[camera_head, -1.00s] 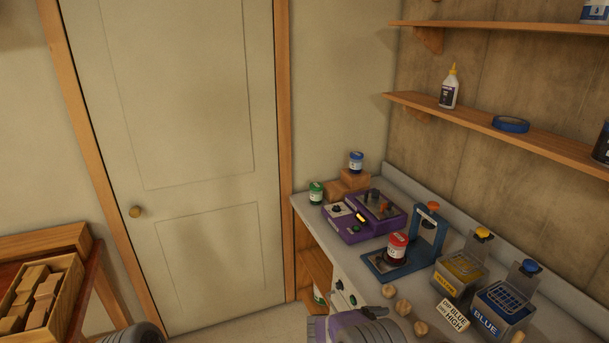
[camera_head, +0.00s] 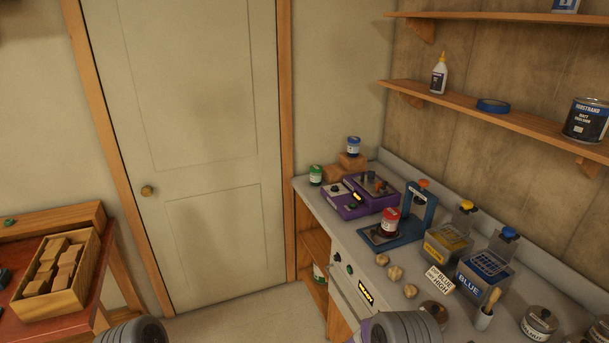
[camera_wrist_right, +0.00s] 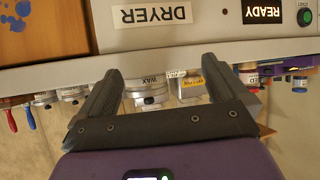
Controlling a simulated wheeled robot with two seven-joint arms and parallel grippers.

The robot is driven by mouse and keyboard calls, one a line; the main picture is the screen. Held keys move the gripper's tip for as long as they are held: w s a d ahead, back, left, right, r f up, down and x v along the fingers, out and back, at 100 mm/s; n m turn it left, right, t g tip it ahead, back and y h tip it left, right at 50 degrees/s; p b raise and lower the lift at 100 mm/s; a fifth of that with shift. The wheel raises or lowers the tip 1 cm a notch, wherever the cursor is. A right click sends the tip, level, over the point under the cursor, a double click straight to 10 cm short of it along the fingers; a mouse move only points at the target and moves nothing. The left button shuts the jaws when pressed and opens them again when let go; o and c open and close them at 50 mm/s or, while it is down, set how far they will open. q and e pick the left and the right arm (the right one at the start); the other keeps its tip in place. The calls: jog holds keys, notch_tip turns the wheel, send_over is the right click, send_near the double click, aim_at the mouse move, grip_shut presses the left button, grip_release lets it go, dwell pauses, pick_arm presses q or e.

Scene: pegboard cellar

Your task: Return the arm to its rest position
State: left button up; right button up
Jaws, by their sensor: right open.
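My right gripper (camera_wrist_right: 160,85) shows in the right wrist view with its two dark fingers spread apart and nothing between them. It is in front of the bench face with the DRYER label (camera_wrist_right: 156,16) and the lit READY display (camera_wrist_right: 263,12), which appear upside down. In the head view a grey ribbed part of my right arm (camera_head: 405,328) shows at the bottom edge, in front of the bench. Another grey ribbed part of mine (camera_head: 135,331) shows at the bottom left. My left gripper is not in view.
The bench (camera_head: 348,238) holds a purple device (camera_head: 352,205), a blue stand with a red-lidded jar (camera_head: 390,222), yellow and blue dip tanks (camera_head: 483,277), and several wooden knobs. A red table with a wooden crate (camera_head: 88,285) stands left. Clear floor lies before the door (camera_head: 190,130).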

jog(key=s+a+f+n+y, duration=0.3)
jog(key=s+f+y, duration=0.15)
jog(key=f, duration=0.35)
jog(key=s+a+f+n+g+y, duration=0.1)
jog(key=s+a+g+y, duration=0.1)
jog(key=s, duration=0.6)
jog(key=s+a+f+n+g+y+b, duration=0.1)
jog(key=s+a+f+n+g+y, duration=0.1)
jog(key=s+a+y, duration=0.2)
jog(key=s+a+f+n+g+y, duration=0.1)
jog(key=s+a, duration=0.4)
jog(key=s, duration=0.7)
jog(key=shift+a+f+n+g+y+b, duration=0.3)
jog(key=shift+a+f+g+y+b, duration=0.1)
jog(key=shift+g+y, duration=0.65)
jog(key=shift+t, duration=0.25)
jog(key=shift+c, duration=0.3)
